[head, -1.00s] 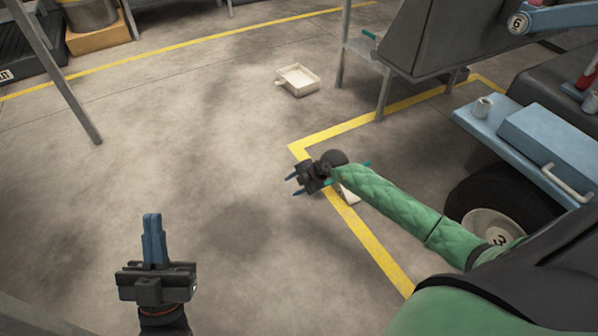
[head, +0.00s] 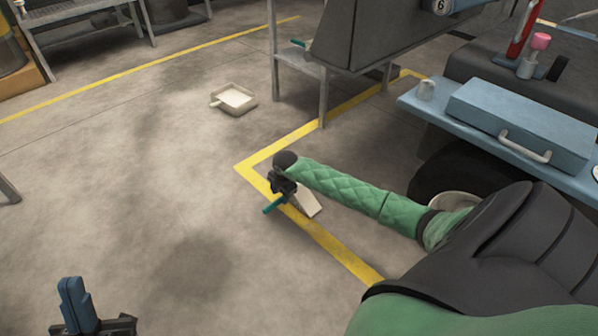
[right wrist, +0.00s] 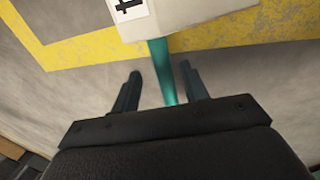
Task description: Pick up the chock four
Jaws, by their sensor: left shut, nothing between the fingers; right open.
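The chock four is a pale wedge (head: 307,204) with a teal handle (head: 271,206), lying on the floor over the yellow line. In the right wrist view its pale body (right wrist: 195,16) is at the top edge, with part of a black-on-white number label. My right gripper (head: 281,188) is at the handle end of the chock. In the right wrist view its open fingers (right wrist: 160,70) stand on either side of the teal handle, with a gap on each side. My left gripper (head: 73,287) is shut and empty at the lower left, away from the chock.
A grey metal stand (head: 300,85) is behind the yellow line (head: 340,250).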

